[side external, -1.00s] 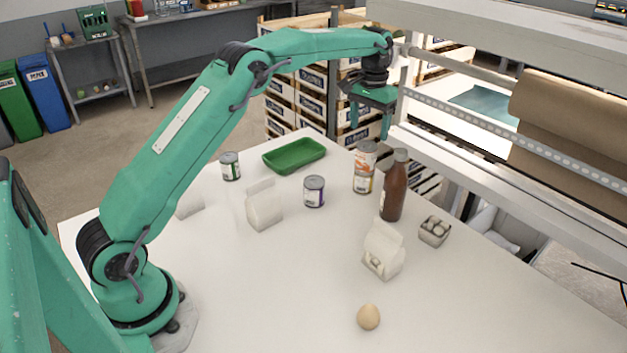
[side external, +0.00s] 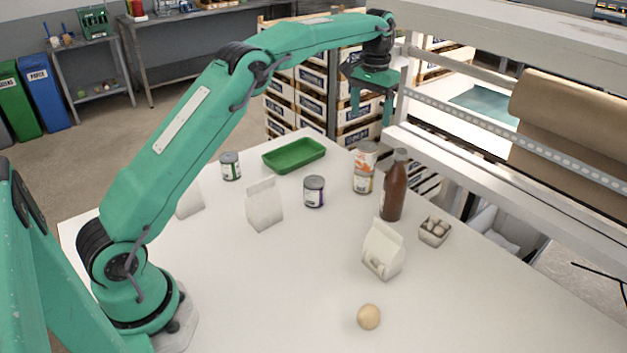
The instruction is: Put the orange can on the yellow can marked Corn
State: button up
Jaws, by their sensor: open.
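The orange can (side external: 366,156) stands upright on top of another can (side external: 362,182) with a yellowish label, near the back right of the table. The lower can's label text is too small to read. The two cans look stacked and in line. My gripper (side external: 371,117) is above the orange can, apart from it, with its fingers spread and nothing between them.
A brown bottle (side external: 394,188) stands close to the right of the stack. A purple-labelled can (side external: 314,191), a green-labelled can (side external: 230,166), a green tray (side external: 294,156), white cartons (side external: 383,250), an egg (side external: 368,317) and a small egg box (side external: 433,232) are on the table.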

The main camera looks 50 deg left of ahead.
jog(key=shift+r, duration=0.1)
jog(key=s+d+r+t, duration=0.1)
jog(key=s+d+r, duration=0.1)
jog(key=s+r, duration=0.5)
jog(key=s+d+r+t, duration=0.2)
jog(key=s+r, duration=0.2)
jog(key=s, duration=0.6)
jog(key=s+d+f+m+t, duration=0.1)
jog(key=s+f, duration=0.3)
jog(key=s, duration=0.6)
jog(key=s+d+f+t, duration=0.1)
jog(key=s+f, duration=0.3)
jog(key=s, duration=0.7)
jog(key=shift+s+m+t, duration=0.3)
jog(key=shift+m, duration=0.1)
